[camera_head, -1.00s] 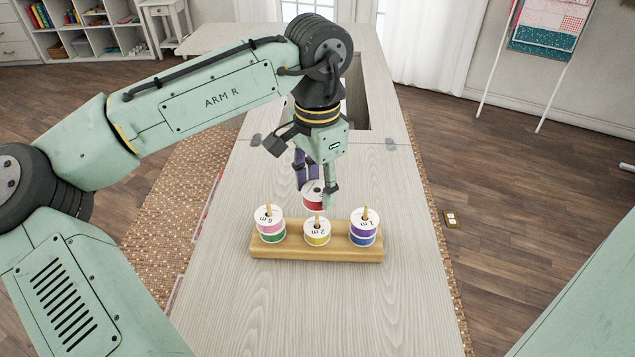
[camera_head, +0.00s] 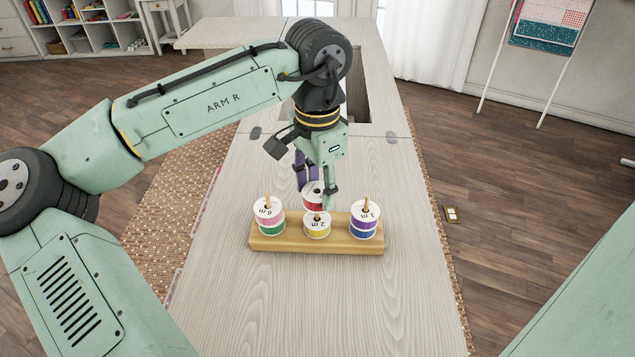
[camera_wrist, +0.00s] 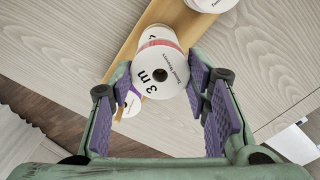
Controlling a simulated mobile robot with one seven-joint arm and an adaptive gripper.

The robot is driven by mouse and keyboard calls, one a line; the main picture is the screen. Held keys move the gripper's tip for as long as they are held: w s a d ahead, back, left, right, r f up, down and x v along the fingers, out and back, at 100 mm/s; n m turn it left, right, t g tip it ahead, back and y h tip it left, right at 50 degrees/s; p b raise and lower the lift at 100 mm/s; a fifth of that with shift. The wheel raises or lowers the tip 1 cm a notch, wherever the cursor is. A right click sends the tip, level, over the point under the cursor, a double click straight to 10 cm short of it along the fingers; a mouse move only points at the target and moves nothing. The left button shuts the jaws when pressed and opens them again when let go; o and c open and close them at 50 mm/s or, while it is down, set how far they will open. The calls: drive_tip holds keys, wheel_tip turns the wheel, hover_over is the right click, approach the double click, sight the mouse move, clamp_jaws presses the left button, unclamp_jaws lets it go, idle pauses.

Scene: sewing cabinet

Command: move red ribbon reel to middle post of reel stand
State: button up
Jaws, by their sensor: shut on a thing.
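The red ribbon reel (camera_head: 313,200), with a white "3 m" face, is held in my gripper (camera_head: 316,188); the wrist view shows this reel (camera_wrist: 160,72) between the purple-padded fingers. The wooden reel stand (camera_head: 278,243) lies across the table below. Its middle post carries a yellow reel (camera_head: 317,231). The red reel appears just behind and above that post's tip, tilted; it does not look threaded on it. The left post carries a pink reel (camera_head: 268,216) over a green reel (camera_head: 272,229). The right post carries a purple reel (camera_head: 364,220) over a blue reel (camera_head: 363,234).
The pale wooden table (camera_head: 320,310) is bare around the stand. A rectangular opening (camera_head: 357,100) lies farther back in the table top. A small switch-like plate (camera_head: 451,215) is on the floor to the right.

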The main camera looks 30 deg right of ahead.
drive_tip(key=shift+f, duration=0.25)
drive_tip(key=o, duration=1.1)
wheel_tip(320, 180, up, 12)
idle(0.7)
